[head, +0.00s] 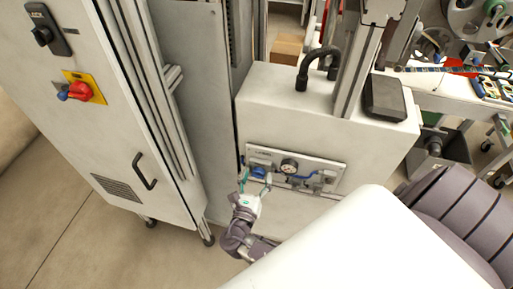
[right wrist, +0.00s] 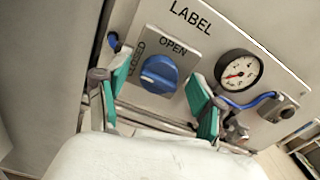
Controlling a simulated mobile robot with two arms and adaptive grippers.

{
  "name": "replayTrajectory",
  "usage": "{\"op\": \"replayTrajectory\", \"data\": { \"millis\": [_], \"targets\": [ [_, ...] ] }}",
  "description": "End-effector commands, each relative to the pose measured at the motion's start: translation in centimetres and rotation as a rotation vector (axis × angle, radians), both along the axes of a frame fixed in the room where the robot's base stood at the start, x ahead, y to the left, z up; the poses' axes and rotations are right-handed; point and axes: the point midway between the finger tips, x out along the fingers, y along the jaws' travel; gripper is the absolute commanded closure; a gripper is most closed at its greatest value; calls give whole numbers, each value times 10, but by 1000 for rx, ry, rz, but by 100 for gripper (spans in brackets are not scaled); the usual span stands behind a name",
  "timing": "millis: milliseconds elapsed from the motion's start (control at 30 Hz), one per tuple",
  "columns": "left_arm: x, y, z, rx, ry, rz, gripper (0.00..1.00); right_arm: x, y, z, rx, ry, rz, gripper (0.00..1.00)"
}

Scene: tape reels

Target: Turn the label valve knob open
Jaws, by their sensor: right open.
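The blue label valve knob (right wrist: 160,73) sits on a plate marked OPEN above it and CLOSED at its left, below the word LABEL. I cannot tell for sure which mark the knob points to. In the head view the knob (head: 259,172) is small, on the panel (head: 318,176) of the white machine. My right gripper (head: 255,182) is in front of the knob. In the right wrist view the open gripper (right wrist: 160,82) has one green-padded finger on each side of the knob, with visible gaps. My left gripper is not in view.
A round pressure gauge (right wrist: 239,70) and a blue hose (right wrist: 252,103) are right of the knob. A grey cabinet (head: 100,120) with a red switch (head: 79,91) stands at the left. Tape reels (head: 478,18) are at the upper right. Open floor (head: 60,230) lies at the lower left.

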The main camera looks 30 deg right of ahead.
Motion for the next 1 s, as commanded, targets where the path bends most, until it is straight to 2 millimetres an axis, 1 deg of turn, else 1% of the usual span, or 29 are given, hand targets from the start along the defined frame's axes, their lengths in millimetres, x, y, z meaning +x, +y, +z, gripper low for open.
{"op": "replayTrajectory", "data": {
  "millis": [267,600,633,867,1000],
  "targets": [
    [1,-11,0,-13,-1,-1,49,1,-1,-1,1,1,1,32],
    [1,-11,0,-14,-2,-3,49,1,-1,-1,0,2,1,89],
    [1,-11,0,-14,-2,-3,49,1,-1,-1,1,1,1,92],
    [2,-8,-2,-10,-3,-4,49,0,-1,-1,13,-13,1,92],
    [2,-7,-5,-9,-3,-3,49,0,-1,-2,44,-50,1,92]
  ]
}}
